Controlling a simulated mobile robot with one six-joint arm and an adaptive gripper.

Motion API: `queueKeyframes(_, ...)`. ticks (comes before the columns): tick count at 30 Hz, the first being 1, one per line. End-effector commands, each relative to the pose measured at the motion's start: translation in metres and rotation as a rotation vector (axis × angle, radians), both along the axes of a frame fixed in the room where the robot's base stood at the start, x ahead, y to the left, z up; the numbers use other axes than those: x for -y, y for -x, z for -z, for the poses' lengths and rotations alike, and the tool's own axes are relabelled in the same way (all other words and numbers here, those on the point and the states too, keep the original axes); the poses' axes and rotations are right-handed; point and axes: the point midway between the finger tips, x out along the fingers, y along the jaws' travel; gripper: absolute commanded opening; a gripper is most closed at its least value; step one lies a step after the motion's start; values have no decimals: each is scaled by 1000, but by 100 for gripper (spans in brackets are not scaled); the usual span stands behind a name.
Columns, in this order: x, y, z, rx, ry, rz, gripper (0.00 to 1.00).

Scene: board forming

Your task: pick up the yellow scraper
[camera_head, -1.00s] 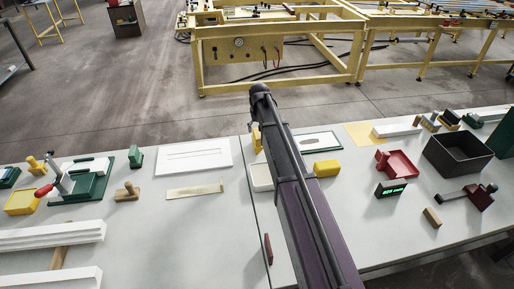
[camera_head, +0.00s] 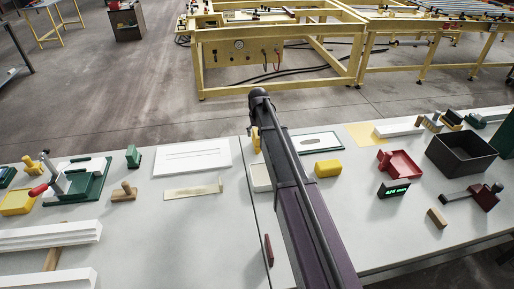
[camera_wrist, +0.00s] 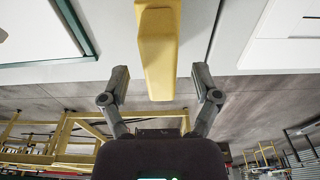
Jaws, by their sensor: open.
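The yellow scraper (camera_wrist: 158,50) shows large in the wrist view, reaching from the top edge down to between the fingers. My gripper (camera_wrist: 160,74) is open, with one finger on each side of the scraper and a visible gap on both sides. In the head view a yellow piece (camera_head: 256,141), which looks like the scraper, stands at the left side of my arm near the table's far edge. My arm hides the gripper itself and part of that piece there.
A white panel (camera_head: 193,157) lies left of my arm, and a green-edged frame (camera_head: 318,142) lies to its right. A yellow block (camera_head: 328,169), a red tray (camera_head: 400,164) and a black bin (camera_head: 462,153) stand further right. Yellow frame benches stand beyond the table.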

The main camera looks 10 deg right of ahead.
Motion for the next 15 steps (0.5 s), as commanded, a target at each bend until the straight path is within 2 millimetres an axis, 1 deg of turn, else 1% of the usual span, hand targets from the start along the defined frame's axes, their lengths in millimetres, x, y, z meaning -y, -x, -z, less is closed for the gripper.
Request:
queueKeyframes(1,-1,-1,8,0,0,0,80)
queueKeyframes(6,0,-2,20,0,0,0,80)
queueKeyframes(10,0,-3,24,0,0,0,80)
queueKeyframes(15,0,-3,25,0,0,0,80)
